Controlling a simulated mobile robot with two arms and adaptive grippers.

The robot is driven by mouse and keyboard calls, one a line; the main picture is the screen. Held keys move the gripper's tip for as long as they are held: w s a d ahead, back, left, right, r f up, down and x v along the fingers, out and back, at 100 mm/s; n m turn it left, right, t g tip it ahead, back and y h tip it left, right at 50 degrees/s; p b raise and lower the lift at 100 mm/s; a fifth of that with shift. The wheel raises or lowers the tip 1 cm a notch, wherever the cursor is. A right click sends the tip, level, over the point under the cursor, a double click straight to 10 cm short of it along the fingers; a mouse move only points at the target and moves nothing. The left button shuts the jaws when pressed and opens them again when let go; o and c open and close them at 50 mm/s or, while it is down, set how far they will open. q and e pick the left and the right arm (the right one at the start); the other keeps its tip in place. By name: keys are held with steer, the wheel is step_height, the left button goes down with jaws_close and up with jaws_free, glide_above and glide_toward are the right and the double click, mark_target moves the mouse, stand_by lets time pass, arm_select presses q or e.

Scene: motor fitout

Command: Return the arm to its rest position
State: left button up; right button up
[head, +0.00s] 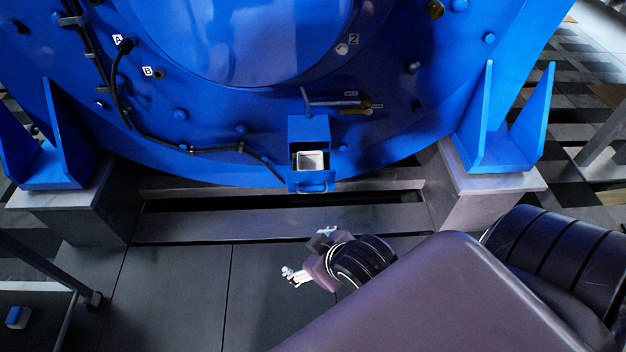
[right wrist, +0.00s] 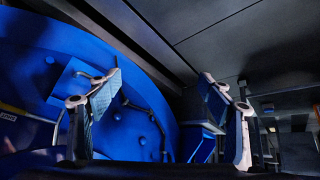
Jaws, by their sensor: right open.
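My right gripper (head: 307,256) is in the lower middle of the head view, above the dark floor and in front of the big blue motor (head: 240,45). Its fingers are spread apart and nothing is between them. In the right wrist view the two fingers of the gripper (right wrist: 161,88) stand wide apart, with the blue motor behind them. My right arm comes in from the lower right and hides part of the floor. My left gripper does not show in either view.
A blue box with an open drawer (head: 312,186) sits low on the motor's front. Grey plinths (head: 82,208) (head: 487,198) carry the motor's feet. A dark cart or table (head: 35,290) with a small blue item (head: 17,317) stands at lower left. Floor between is clear.

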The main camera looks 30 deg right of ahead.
steer(key=s, duration=0.1)
steer(key=s+f, duration=0.1)
steer(key=s+m+g, duration=0.1)
steer(key=shift+s+a+f+y, duration=0.2)
steer(key=shift+a+y, duration=0.1)
steer(key=shift+a, duration=0.1)
steer(key=shift+w, duration=0.1)
